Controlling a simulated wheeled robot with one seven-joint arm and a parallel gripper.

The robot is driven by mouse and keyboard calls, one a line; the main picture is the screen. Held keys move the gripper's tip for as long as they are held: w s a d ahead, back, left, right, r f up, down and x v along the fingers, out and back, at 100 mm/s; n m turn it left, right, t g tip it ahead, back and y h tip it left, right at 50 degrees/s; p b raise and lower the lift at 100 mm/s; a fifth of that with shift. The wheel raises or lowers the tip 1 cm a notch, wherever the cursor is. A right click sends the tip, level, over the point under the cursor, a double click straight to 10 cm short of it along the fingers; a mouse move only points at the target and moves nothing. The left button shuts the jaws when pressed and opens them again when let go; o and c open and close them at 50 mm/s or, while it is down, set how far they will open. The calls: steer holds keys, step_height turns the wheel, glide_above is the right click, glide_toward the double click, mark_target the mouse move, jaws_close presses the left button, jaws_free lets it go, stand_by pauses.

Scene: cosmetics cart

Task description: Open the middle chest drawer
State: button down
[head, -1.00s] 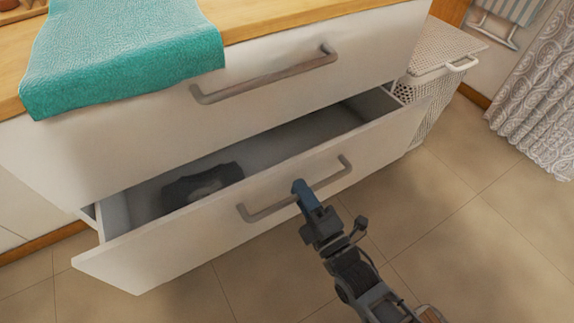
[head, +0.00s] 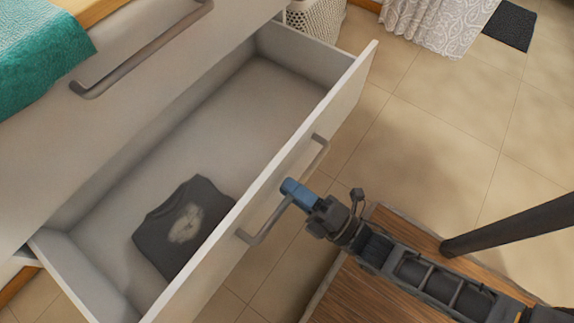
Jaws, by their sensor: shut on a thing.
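The white chest has a shut upper drawer (head: 140,75) with a grey bar handle (head: 150,50). Below it, a white drawer (head: 262,90) stands pulled far out, its inside well visible. My gripper (head: 290,190), with blue fingertips, is shut on the grey bar handle (head: 262,226) of this open drawer, near the handle's middle. A folded dark grey shirt (head: 160,238) with a pale print lies in the near left part of the drawer. Any drawer below it is hidden.
A teal towel (head: 40,55) hangs over the wooden top (head: 88,10) at upper left. A white perforated basket (head: 314,20) stands beyond the chest. A patterned curtain (head: 435,22) and dark mat (head: 511,25) lie farther back. Tiled floor (head: 430,130) is clear at right.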

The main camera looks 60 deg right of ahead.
steer(key=c, duration=1.2)
jaws_free()
steer(key=shift+o, duration=0.2)
steer(key=shift+s, duration=0.1)
steer(key=s+f, duration=0.1)
steer(key=s, duration=0.6)
steer(key=shift+s+f, duration=0.25)
steer(key=shift+f, duration=0.05)
